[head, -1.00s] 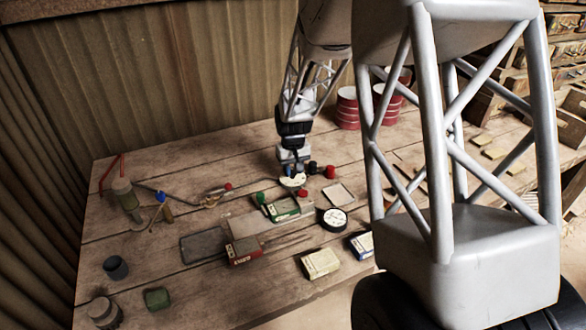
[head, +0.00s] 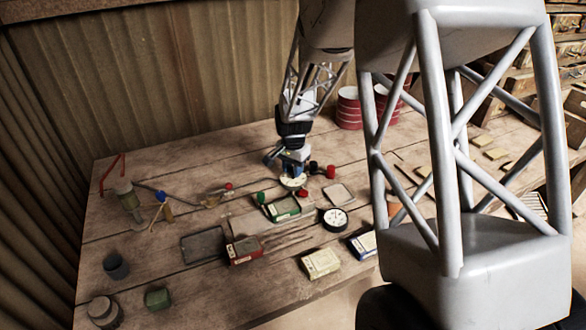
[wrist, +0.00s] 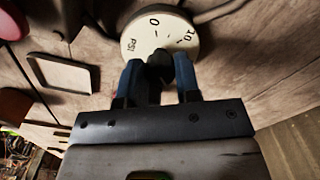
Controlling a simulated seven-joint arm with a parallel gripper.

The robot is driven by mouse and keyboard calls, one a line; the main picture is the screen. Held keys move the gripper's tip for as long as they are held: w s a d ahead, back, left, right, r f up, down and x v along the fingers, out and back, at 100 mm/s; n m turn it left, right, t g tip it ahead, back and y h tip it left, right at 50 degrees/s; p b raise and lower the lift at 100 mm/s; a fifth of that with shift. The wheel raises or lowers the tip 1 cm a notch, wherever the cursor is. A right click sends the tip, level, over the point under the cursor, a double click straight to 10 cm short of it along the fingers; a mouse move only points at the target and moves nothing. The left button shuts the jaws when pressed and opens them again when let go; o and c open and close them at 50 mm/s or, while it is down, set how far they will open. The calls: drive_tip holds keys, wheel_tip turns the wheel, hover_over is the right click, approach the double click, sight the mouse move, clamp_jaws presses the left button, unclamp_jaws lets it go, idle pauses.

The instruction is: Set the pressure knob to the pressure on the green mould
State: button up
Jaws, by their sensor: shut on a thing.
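The pressure knob is a dark grip on a round cream dial (head: 294,184) near the table's middle. In the wrist view the dial (wrist: 150,40) shows "PSI", "0" and "10". My gripper (head: 292,173) points down over it. In the wrist view the blue fingers of my gripper (wrist: 160,78) are shut on the dark knob (wrist: 161,66), which partly hides the dial, so the exact setting cannot be read. The green mould (head: 283,209) lies just in front of the dial, with a pale label whose figure is too small to read.
A red mould (head: 243,250), a cream mould (head: 321,263) and a blue mould (head: 363,244) lie nearer the front. A round black-rimmed gauge (head: 335,219) and red button (head: 330,172) are close to the dial. A green-knobbed lever (head: 261,198) stands left of the green mould.

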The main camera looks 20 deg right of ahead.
drive_tip(key=shift+m, duration=1.6)
drive_tip(key=o, duration=0.9)
drive_tip(key=shift+r, duration=0.1)
drive_tip(key=shift+r, duration=3.8)
